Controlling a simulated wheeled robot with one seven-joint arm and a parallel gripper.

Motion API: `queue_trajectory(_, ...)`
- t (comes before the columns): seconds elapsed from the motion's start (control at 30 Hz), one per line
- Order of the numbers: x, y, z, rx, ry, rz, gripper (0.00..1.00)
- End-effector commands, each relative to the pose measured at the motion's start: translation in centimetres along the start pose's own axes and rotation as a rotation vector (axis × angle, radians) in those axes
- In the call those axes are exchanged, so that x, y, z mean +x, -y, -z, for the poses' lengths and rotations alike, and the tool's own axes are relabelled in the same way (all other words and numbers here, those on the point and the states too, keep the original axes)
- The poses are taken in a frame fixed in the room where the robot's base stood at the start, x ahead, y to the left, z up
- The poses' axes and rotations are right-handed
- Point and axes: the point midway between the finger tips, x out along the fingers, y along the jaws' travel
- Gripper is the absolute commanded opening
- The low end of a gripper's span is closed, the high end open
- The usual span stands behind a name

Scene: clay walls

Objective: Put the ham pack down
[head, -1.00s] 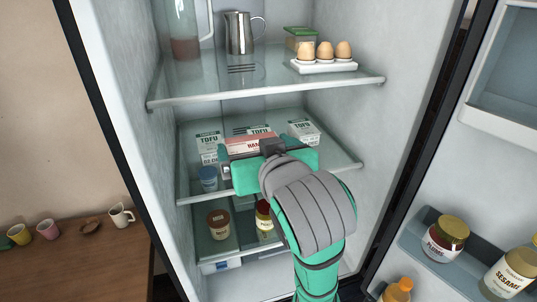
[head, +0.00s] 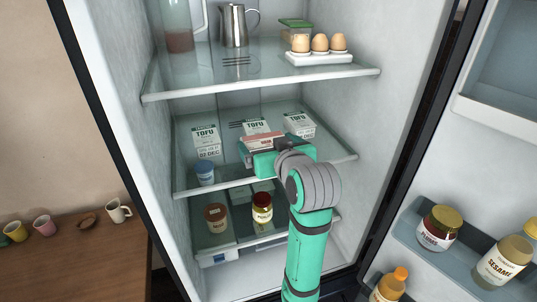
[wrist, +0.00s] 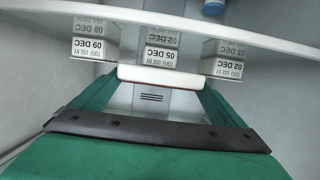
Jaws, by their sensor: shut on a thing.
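The ham pack (head: 263,139) is a flat pack with a red top and pale edge. My gripper (head: 279,146) is shut on it and holds it level at the middle glass shelf (head: 225,181). In the head view it overlaps the lower part of the middle tofu pack (head: 256,127), and my gripper hides much of it. In the wrist view the pack's pale edge (wrist: 160,76) lies between my fingers (wrist: 157,108). I cannot tell whether the pack touches the shelf.
Tofu packs stand left (head: 206,139) and right (head: 299,123) on the same shelf. Above is a shelf with a metal jug (head: 233,25) and eggs (head: 320,43). Jars (head: 216,217) stand below. The open door (head: 425,235) is at the right.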

Motion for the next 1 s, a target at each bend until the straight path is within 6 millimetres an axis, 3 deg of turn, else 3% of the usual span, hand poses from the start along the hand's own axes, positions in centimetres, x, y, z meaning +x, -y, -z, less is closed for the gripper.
queue_trajectory(0.33, 1.6, -0.4, -3.4, 0.001, 0.001, -0.001, 0.7)
queue_trajectory(0.73, 1.8, -0.2, -3.8, -0.001, 0.0, 0.003, 0.7)
queue_trajectory(0.77, 1.8, -0.2, -3.9, -0.001, 0.0, 0.003, 0.96)
queue_trajectory(0.8, 1.8, -0.2, -3.8, -0.001, 0.0, 0.003, 1.0)
queue_trajectory(1.0, 1.8, -0.2, -3.8, -0.001, 0.0, 0.003, 1.0)
